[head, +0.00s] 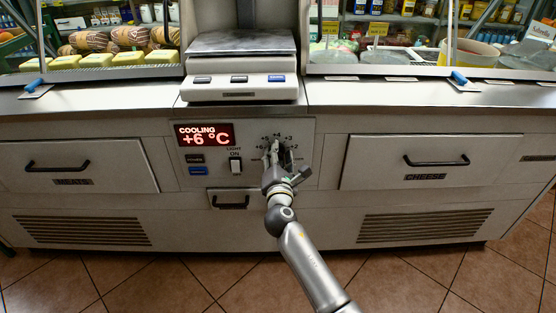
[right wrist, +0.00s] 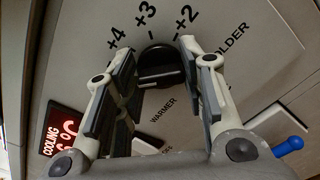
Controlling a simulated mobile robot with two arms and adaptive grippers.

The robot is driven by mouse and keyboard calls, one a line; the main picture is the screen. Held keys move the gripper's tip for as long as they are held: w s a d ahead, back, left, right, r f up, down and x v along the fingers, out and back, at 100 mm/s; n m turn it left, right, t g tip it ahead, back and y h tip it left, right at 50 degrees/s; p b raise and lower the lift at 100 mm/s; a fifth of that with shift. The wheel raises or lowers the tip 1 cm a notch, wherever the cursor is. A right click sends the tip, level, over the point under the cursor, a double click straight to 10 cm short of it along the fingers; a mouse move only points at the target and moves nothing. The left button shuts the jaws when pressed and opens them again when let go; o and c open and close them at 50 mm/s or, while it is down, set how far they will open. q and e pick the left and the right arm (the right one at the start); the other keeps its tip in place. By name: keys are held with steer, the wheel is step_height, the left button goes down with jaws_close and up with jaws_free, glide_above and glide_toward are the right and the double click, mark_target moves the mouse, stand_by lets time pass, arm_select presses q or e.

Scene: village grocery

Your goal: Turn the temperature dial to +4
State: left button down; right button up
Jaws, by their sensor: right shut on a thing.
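The temperature dial (right wrist: 158,62) is a round black knob on the grey control panel, seen in the right wrist view. The printed marks +4, +3 and +2 (right wrist: 186,22) stand around its edge there. My right gripper (head: 274,149) reaches up to the panel and covers most of the dial in the head view. The dial's pointer is not clear. The red display (head: 204,135) reads COOLING +6 °C. My left gripper is not in view.
A small drawer handle (head: 231,202) is below. A scale (head: 240,75) stands on the counter above. The MEATS drawer (head: 75,165) and CHEESE drawer (head: 430,165) flank the panel.

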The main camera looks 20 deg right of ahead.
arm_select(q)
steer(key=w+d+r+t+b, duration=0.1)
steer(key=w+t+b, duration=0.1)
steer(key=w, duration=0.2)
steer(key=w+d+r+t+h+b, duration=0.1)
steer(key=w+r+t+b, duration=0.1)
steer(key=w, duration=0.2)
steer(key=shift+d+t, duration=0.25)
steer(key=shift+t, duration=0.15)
arm_select(e)
steer(key=shift+d+f+m, duration=0.1)
steer(key=shift+m, duration=2.2)
steer(key=shift+f+m, duration=0.1)
steer(key=shift+m, duration=2.2)
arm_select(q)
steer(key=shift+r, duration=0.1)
arm_select(e)
steer(key=o, duration=1)
steer(key=shift+v, duration=3.8)
